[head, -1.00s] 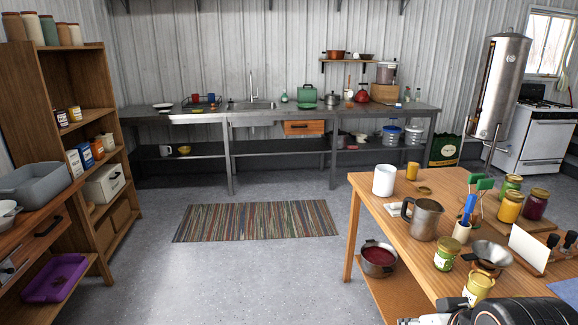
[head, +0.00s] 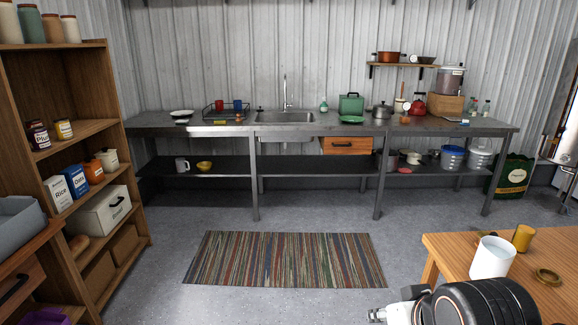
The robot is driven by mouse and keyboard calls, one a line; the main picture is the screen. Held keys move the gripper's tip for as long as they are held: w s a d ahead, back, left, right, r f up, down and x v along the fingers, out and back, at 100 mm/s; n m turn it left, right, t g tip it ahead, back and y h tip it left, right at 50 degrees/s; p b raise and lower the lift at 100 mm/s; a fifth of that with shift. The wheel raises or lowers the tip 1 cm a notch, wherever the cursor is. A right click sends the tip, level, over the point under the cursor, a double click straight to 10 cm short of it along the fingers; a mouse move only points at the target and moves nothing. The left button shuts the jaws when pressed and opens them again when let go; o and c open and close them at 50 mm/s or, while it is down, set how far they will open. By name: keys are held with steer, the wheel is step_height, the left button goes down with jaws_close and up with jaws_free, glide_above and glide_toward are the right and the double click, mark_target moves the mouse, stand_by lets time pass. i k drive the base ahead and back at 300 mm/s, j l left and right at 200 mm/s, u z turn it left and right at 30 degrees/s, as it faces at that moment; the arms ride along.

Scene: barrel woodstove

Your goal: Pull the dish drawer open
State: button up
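A wooden drawer (head: 346,145) with a dark pull on its front hangs under the long metal counter (head: 222,130), just right of the sink. Its front looks closed, and a counter leg stands just right of it. Another wooden drawer (head: 22,283) with a black bar handle shows at the left edge, partly cut off. Neither drawer carries a readable label. Part of my arm shows at the bottom right, far from the counter. My gripper's fingers cannot be made out.
A striped rug (head: 284,259) lies on open grey floor before the counter. A wooden table (head: 470,252) with a white mug (head: 492,258) stands at the right. A wooden shelf unit (head: 88,127) stands at the left. A lower metal shelf (head: 300,166) runs beneath the drawer.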

mark_target(344, 138)
steer(key=i, duration=2.05)
steer(key=i+j+z, duration=0.15)
steer(key=i+z, duration=0.25)
steer(key=i, duration=0.25)
steer(key=i+j+z, duration=0.4)
steer(key=i, duration=0.25)
steer(key=i+j+z, duration=0.45)
steer(key=i, duration=0.1)
